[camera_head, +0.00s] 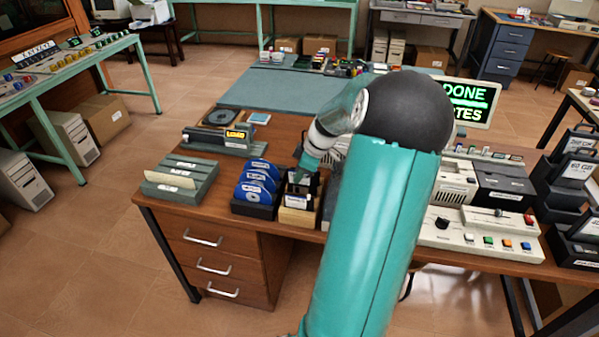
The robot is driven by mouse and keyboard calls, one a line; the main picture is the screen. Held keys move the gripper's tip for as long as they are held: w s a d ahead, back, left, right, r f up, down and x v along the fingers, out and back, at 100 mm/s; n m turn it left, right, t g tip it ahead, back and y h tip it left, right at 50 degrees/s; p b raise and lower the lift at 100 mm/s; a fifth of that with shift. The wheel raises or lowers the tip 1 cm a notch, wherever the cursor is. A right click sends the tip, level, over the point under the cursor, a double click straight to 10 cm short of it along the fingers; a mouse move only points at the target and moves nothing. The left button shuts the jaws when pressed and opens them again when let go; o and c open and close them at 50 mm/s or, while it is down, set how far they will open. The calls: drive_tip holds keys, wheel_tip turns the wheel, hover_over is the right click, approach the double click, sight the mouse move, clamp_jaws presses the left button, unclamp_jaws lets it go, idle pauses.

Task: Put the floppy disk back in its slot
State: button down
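My teal arm reaches from the bottom of the head view over the desk. My gripper (302,181) points down above a small tan wooden holder (298,219). A dark floppy disk with a white label (297,201) shows at this holder, just below the gripper. I cannot tell whether the disk is seated in a slot or held by the fingers. The fingertips are small and partly hidden, so their opening is unclear. My arm hides the desk just right of the holder.
A black rack (252,210) of blue discs stands close left of the holder. A grey slotted rack (184,192) and a device with a lit yellow display (236,135) are further left. A control panel (480,238) and a lit "DONE" screen (468,102) are at right.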

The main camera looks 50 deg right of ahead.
sight(300, 183)
drive_tip(key=shift+f, duration=1.95)
drive_tip(key=c, duration=1.6)
unclamp_jaws()
drive_tip(key=shift+r, duration=0.1)
drive_tip(key=shift+d, duration=0.1)
drive_tip(key=shift+r, duration=0.1)
drive_tip(key=shift+w+d+r, duration=0.15)
drive_tip(key=shift+r, duration=0.45)
drive_tip(key=shift+a+r, duration=0.15)
drive_tip(key=shift+r, duration=1.5)
drive_tip(key=shift+a+r, duration=0.1)
drive_tip(key=shift+r, duration=1.5)
